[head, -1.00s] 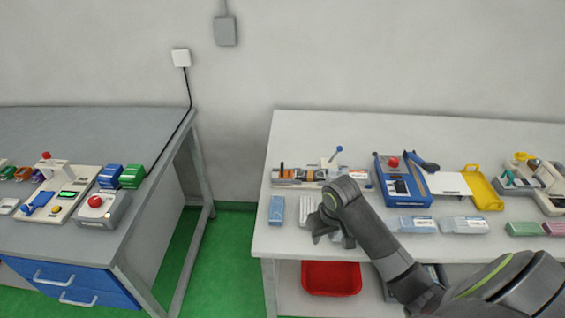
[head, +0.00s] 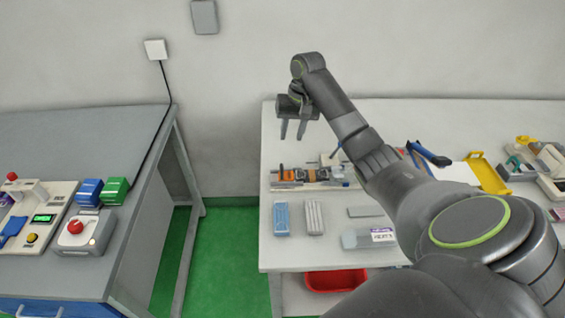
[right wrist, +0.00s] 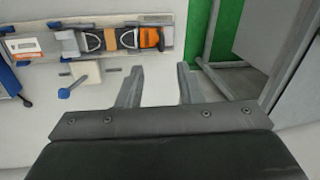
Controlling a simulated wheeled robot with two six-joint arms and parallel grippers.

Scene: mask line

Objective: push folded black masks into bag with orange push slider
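A tray-like device (head: 335,183) lies on the right-hand table; it also shows in the right wrist view (right wrist: 190,30). The orange slider (right wrist: 150,38) sits at one end of it, the left end in the head view (head: 281,173). Dark, light-edged pieces that look like the folded black masks (right wrist: 94,42) lie in it beside a tan block. I cannot make out the bag clearly. My right gripper (head: 292,136) is open and empty, raised above and behind the device with its fingers pointing down. My left gripper is out of view.
A blue pack (head: 281,219), a grey-white pack (head: 314,217) and a labelled packet (head: 368,237) lie on the table's front. A red bin (head: 336,280) is below. A blue-knobbed lever (right wrist: 76,82) stands beside the device. Another bench (head: 90,140) is at left.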

